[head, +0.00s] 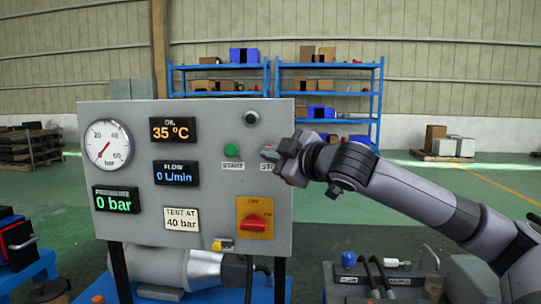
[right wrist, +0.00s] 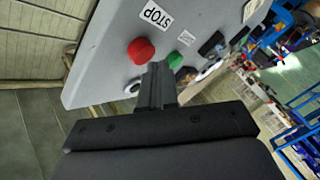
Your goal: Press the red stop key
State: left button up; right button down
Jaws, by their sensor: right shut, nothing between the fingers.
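The red stop key (right wrist: 141,51) is a round red button on the grey control panel (head: 140,235). In the head view my right gripper (head: 269,154) hides the key and part of the STOP label (head: 266,168). The whole label also shows in the right wrist view (right wrist: 156,15). My right gripper is shut and empty. In the wrist view its fingertips (right wrist: 157,72) appear beside the red key, between it and the green start key (right wrist: 175,60). I cannot tell whether they touch the panel. My left gripper is not in view.
The green start key (head: 231,150) sits left of my gripper, with a dark round fitting (head: 251,118) above. A red rotary switch (head: 256,221) on a yellow plate is below. A gauge (head: 106,144) and displays fill the panel's left. A unit with hoses (head: 385,280) stands lower right.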

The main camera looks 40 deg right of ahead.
jog(key=shift+s+a, duration=0.15)
jog(key=shift+a, duration=0.05)
jog(key=shift+s+a+b, duration=0.3)
jog(key=shift+s+a, duration=0.5)
jog(key=shift+a, duration=0.2)
jog(key=shift+s+a+b, duration=0.3)
jog(key=shift+s+a, duration=0.5)
jog(key=shift+a, duration=0.15)
